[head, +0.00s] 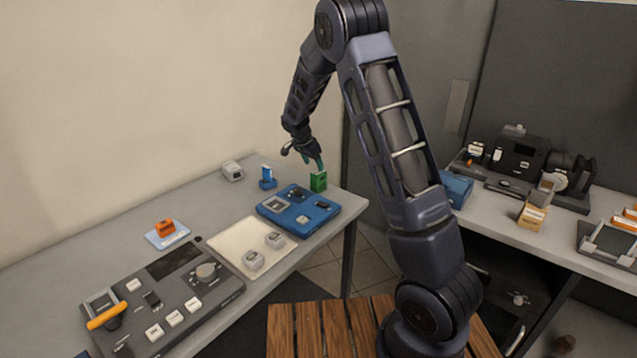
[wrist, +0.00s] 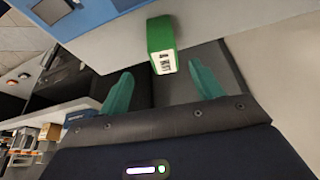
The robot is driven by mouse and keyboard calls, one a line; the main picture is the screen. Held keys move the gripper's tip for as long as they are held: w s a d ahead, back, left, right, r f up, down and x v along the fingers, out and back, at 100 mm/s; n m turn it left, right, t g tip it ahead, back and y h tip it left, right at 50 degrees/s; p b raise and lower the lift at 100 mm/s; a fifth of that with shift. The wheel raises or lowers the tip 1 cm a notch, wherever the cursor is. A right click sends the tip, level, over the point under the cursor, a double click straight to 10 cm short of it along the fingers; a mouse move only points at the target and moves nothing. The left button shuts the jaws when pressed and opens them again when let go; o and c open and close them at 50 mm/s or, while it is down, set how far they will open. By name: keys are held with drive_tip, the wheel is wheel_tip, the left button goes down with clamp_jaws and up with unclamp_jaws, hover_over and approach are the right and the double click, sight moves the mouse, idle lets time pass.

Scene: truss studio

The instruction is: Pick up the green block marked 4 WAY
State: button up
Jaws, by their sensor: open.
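My gripper (head: 316,163) is just above and behind the block in the head view. In the wrist view its two green fingers (wrist: 162,88) are spread apart. The block lies ahead of the gap between them, not held, and nothing is between the fingers.
The blue panel (head: 292,221) lies close beside the block. A small blue piece (head: 267,180) and a grey-white block (head: 232,171) stand farther left. A cream tray (head: 228,241) with two grey pieces and a dark control panel (head: 172,310) lie nearer. The table edge is close to the block.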

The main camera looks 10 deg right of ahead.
sight(317, 173)
drive_tip(key=x, duration=0.6)
drive_tip(key=shift+w+x, duration=0.15)
drive_tip(key=shift+x, duration=1.1)
drive_tip(key=shift+w+x, duration=0.15)
drive_tip(key=shift+x, duration=1.05)
drive_tip(key=c, duration=1.3)
